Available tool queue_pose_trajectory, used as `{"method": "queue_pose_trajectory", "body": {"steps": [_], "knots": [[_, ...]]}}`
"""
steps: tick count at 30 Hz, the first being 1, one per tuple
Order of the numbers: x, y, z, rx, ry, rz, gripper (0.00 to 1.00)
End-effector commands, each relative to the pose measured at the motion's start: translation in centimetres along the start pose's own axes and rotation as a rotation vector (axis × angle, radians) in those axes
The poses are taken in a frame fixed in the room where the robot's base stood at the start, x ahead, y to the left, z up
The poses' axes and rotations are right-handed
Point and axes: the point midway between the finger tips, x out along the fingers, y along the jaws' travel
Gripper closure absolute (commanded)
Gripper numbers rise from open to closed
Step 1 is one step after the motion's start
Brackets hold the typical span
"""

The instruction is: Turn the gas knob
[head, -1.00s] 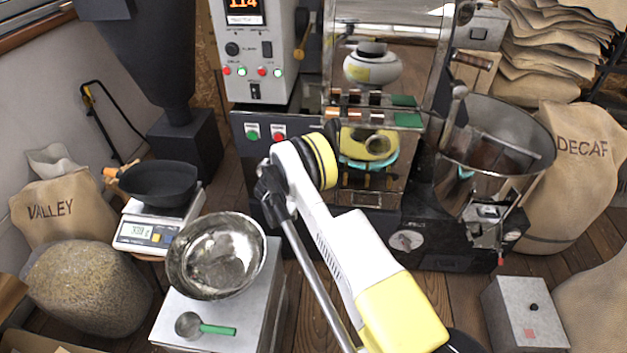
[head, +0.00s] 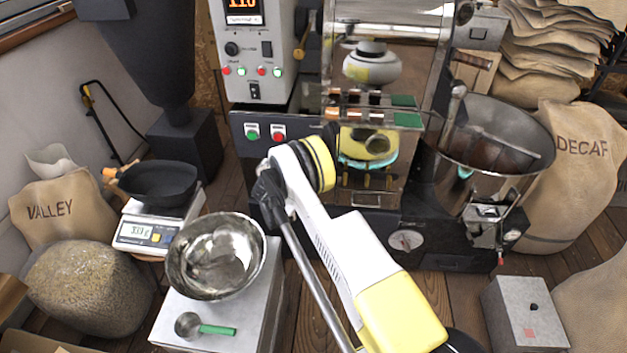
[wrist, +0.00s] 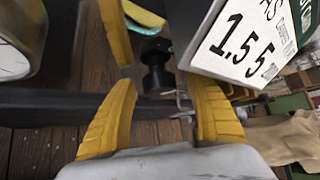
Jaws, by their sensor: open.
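A black knob-like part (wrist: 156,66) on a short stem shows in the wrist view, just beyond and between my fingertips; I take it for the gas knob. My gripper (wrist: 162,84) is open, with one yellow finger on each side of that part. A small gap seems to remain, and contact is not visible. In the head view my arm hides the gripper and this part. A different black round knob (head: 232,48) sits on the pale control panel (head: 252,75) at upper left there.
A white card marked 1.55 (wrist: 245,45) is close to my right finger. A round dial (wrist: 18,38) is at the left. In the head view, a steel bowl (head: 217,256) stands on a metal stand left of my arm, and a cooling drum (head: 500,125) is at right.

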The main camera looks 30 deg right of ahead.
Motion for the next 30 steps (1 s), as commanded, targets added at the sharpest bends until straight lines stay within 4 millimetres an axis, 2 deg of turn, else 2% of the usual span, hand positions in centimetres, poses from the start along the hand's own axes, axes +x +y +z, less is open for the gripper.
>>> {"method": "queue_pose_trajectory", "body": {"steps": [5, 12, 18, 23, 30], "knots": [[-1.5, 0.0, 0.1, -0.001, -0.001, 0.001, 0.38], [-6.8, 0.0, 0.1, -0.002, -0.002, 0.002, 0.38], [-10.5, 0.0, 0.0, -0.001, -0.001, 0.0, 0.38], [-11.8, 0.0, 0.0, 0.0, -0.001, 0.0, 0.38], [-12.0, 0.0, 0.0, 0.001, 0.0, -0.001, 0.38]]}}
